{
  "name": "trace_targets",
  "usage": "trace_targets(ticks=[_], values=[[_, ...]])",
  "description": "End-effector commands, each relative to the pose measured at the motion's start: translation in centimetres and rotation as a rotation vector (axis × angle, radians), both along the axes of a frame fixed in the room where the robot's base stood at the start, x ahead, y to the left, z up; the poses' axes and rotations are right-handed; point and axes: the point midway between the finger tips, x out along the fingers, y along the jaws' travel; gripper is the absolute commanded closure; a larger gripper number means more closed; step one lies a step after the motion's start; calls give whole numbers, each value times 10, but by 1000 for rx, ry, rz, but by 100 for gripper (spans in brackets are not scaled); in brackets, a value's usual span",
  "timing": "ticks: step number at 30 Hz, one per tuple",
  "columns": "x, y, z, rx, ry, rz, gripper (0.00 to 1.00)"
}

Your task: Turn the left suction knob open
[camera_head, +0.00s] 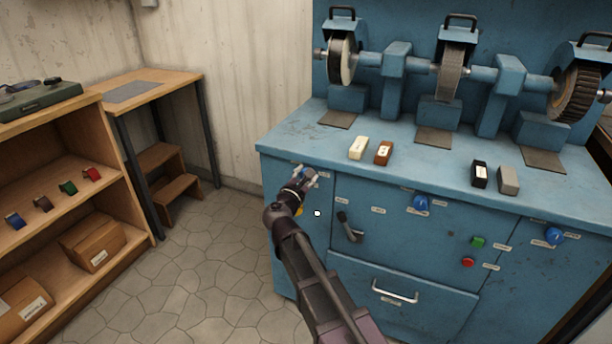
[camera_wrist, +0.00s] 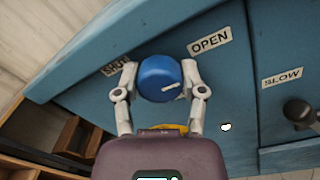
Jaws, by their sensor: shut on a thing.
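The left suction knob (camera_wrist: 158,76) is round and blue with a white mark. The mark lies on its lower right side in the wrist view. A SHUT label (camera_wrist: 115,66) is at its upper left and an OPEN label (camera_wrist: 210,40) at its upper right. My gripper (camera_wrist: 160,72) has one finger on each side of the knob and is shut on it. In the head view my gripper (camera_head: 308,176) is at the upper left front of the blue cabinet (camera_head: 400,255), and it mostly hides the knob.
A dark lever (camera_head: 349,228) is right of my gripper. The middle knob (camera_head: 421,202), right knob (camera_head: 555,235), green button (camera_head: 478,242), red button (camera_head: 468,262) and drawer handle (camera_head: 395,293) are farther right. A yellow part (camera_wrist: 170,128) shows below the left knob. Floor left of the cabinet is clear.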

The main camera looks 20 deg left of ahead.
Motion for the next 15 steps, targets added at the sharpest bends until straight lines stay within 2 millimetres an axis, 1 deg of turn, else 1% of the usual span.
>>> trace_targets(ticks=[8,9,11,12,15], values=[[2,1,0,0,0,1,95],[2,1,0,-1,0,1,35],[2,1,0,-1,0,1,17],[1,1,0,-1,0,1,12],[1,1,0,-1,0,1,12]])
